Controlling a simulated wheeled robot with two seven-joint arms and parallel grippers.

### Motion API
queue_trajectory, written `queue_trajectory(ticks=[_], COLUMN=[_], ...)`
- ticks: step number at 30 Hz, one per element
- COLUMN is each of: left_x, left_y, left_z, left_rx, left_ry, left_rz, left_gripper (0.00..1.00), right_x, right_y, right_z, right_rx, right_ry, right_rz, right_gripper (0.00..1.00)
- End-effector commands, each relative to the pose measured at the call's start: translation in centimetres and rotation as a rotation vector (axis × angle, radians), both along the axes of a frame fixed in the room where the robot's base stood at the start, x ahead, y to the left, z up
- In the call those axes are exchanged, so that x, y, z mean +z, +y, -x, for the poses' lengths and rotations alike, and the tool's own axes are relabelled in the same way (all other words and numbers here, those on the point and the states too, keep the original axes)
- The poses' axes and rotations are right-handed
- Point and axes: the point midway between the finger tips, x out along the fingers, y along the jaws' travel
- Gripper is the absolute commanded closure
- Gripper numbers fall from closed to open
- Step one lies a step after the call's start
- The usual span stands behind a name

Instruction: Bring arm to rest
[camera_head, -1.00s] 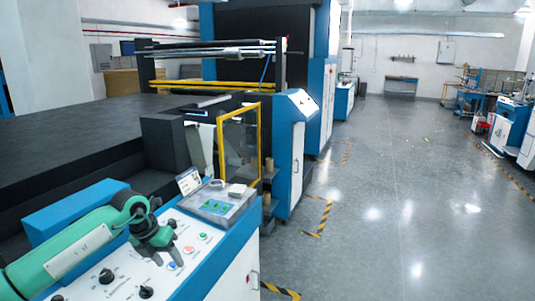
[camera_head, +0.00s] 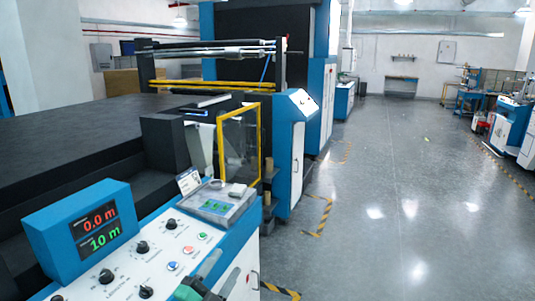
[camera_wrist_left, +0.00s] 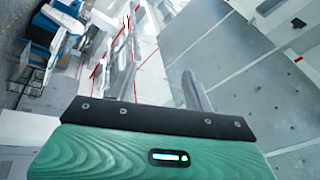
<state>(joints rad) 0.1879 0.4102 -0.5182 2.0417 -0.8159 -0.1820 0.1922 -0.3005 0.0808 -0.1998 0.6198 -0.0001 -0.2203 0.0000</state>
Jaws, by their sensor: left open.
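My left gripper (camera_head: 221,271) shows at the bottom edge of the head view, in front of the white control panel (camera_head: 130,268). Only its green and dark wrist part and grey fingers show, and the rest of the arm is out of frame. In the left wrist view the gripper (camera_wrist_left: 160,80) is open, with nothing between its fingers. My right gripper is not in view.
The blue display box (camera_head: 82,232) reads 0.0 m and 10 m. Knobs and coloured buttons cover the panel, with a small grey device (camera_head: 217,205) at its far end. The yellow-framed guard (camera_head: 238,145) stands beyond. The grey floor (camera_head: 400,220) is open to the right.

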Motion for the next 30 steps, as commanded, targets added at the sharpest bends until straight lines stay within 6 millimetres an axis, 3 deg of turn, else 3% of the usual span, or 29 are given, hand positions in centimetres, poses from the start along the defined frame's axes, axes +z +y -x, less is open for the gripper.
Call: queue_trajectory(ticks=[5, 8, 12, 16, 21, 30], left_x=[-5.5, -9.7, -15.7, -20.1, -23.2, -25.4], left_y=[5.4, 8.2, 11.1, 12.5, 13.0, 12.9], left_z=[2.2, 4.6, 10.0, 15.8, 22.2, 31.7], left_rx=[0.241, 0.371, 0.532, 0.638, 0.717, 0.783], left_ry=[0.32, 0.531, 0.847, 1.116, 1.377, 1.725], left_rz=[0.224, 0.323, 0.424, 0.475, 0.499, 0.497], left_gripper=[0.48, 0.48, 0.48, 0.48, 0.48, 0.48], right_x=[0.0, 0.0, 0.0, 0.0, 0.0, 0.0], right_y=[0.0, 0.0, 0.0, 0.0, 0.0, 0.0], right_z=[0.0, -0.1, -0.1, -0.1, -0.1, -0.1], right_rx=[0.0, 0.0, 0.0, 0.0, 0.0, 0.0], right_ry=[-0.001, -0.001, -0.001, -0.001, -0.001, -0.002], right_rz=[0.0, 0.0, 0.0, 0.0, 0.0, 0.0], right_gripper=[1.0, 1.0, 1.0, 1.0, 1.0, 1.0])
